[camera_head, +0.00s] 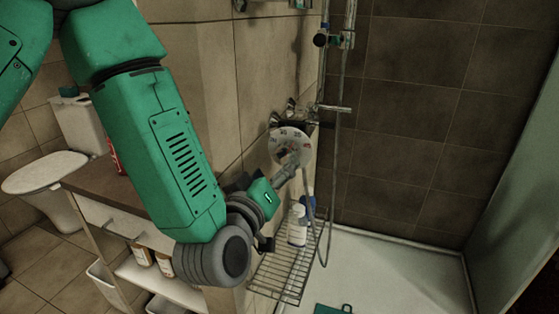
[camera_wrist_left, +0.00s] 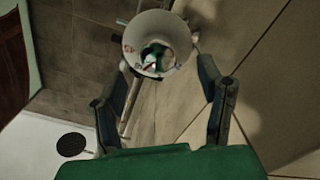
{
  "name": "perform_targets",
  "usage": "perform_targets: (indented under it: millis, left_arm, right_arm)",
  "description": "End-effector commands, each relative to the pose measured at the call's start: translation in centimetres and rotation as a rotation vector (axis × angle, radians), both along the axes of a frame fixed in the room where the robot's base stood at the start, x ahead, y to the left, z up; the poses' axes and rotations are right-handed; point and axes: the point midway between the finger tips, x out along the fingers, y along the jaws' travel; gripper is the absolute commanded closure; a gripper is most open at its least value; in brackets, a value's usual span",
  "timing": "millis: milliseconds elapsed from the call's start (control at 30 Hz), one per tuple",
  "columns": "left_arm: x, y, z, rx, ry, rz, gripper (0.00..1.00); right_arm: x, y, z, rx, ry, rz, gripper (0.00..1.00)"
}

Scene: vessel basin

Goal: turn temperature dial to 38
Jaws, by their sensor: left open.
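The temperature dial (camera_head: 290,146) is a pale round disc with small numbers and some red marks, on the tiled wall by the shower pipes. Its reading is too small to make out. My left gripper (camera_head: 284,175) is open just below and in front of the dial, partly hidden by its own wrist. In the left wrist view the dial (camera_wrist_left: 132,50) is a pale, flared round face with a dark, shiny centre. It lies ahead, between and beyond the open fingers of my left gripper (camera_wrist_left: 165,70). My right gripper is not in view.
Chrome taps and a pipe (camera_head: 334,108) stick out beside the dial, with a hose hanging below. A wire rack (camera_head: 278,276) holds a white bottle (camera_head: 297,226) under the gripper. A wooden shelf unit (camera_head: 85,184) stands left. The white shower floor (camera_head: 395,270) is mostly clear.

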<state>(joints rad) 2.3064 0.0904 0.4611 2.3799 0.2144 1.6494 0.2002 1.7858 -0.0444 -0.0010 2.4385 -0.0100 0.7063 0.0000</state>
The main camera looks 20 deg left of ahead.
Motion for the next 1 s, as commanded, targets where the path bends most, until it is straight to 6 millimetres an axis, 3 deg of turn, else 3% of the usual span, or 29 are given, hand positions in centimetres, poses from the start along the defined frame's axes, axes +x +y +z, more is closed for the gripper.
perform_targets:
  millis: [133,533,767,1000]
  left_arm:
    - [-1.2,0.0,0.0,0.0,0.002,-0.001,0.39]
    - [-1.7,-0.1,-0.2,0.016,0.009,-0.009,0.39]
    - [-4.6,-1.7,-0.9,0.193,0.024,-0.073,0.39]
    - [-7.1,-0.6,0.2,0.395,-0.012,-0.03,0.39]
  right_arm:
    - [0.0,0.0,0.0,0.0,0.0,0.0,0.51]
    - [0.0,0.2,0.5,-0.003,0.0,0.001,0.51]
    - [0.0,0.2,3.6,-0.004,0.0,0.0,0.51]
    - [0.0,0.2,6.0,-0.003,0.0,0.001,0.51]
